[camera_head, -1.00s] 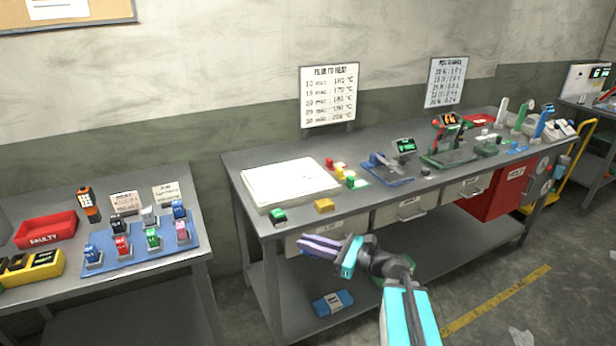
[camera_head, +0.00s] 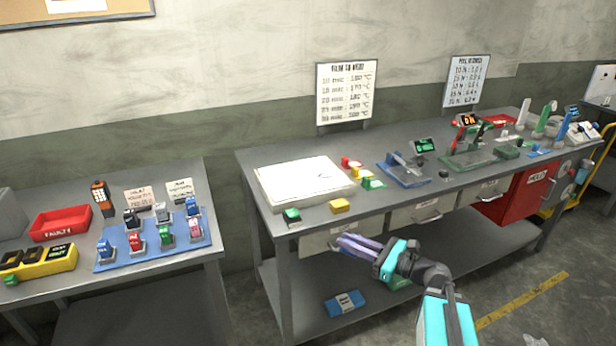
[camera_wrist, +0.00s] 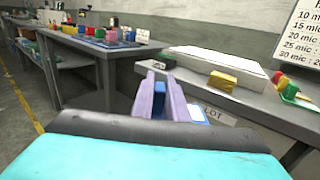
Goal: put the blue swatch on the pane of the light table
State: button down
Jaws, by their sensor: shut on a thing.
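The light table (camera_head: 303,184) is a low white box with a pale pane on top, at the left end of the long grey bench. It also shows in the wrist view (camera_wrist: 222,62). My gripper (camera_head: 355,242), with lilac fingers, is in front of the bench, below its top and to the right of the light table. In the wrist view the fingers (camera_wrist: 160,85) are shut on the blue swatch (camera_wrist: 158,101), of which a strip shows between them. The swatch is hidden by the fingers in the head view.
A green block (camera_head: 292,216) and a yellow block (camera_head: 340,205) sit on the bench's front edge before the light table. Red, yellow and green pieces stand to its right. A blue packet (camera_head: 345,303) lies below.

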aim_at(306, 180)
jog(key=z, duration=0.2)
jog(key=k, duration=1.05)
jog(key=u, duration=1.4)
jog(key=i, duration=1)
jog(key=u, duration=0.05)
